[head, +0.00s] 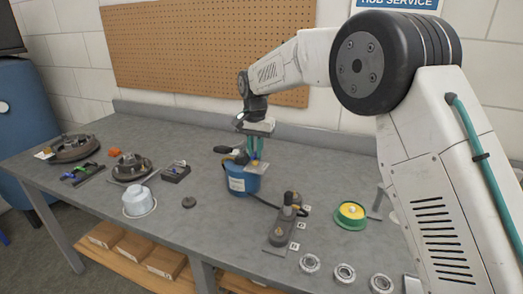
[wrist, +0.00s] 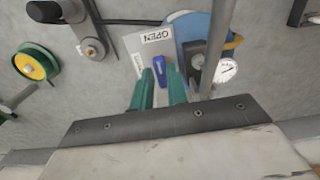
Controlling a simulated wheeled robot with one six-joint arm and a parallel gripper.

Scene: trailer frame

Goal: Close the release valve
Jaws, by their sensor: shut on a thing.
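The release valve's small blue handle (wrist: 162,74) sits between my green fingertips in the wrist view. A pale plate (wrist: 153,42) marked "OPEN" lies beside it. The blue pump body (wrist: 188,28) shows behind, with a round white gauge (wrist: 227,70) to the right. In the head view my gripper (head: 256,163) points down over the blue pump (head: 243,183) on the bench. The gripper is shut on the valve handle. The handle itself is mostly hidden by the fingers in the head view, and its exact angle is hard to tell there.
A dark press-like fixture (head: 283,228) stands right of the pump, joined by a black hose. A green and yellow part (head: 351,214) and several bearing rings (head: 345,273) lie further right. A white cup (head: 138,202) and hub parts (head: 131,167) are left. Bare bench (head: 215,235) lies in front.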

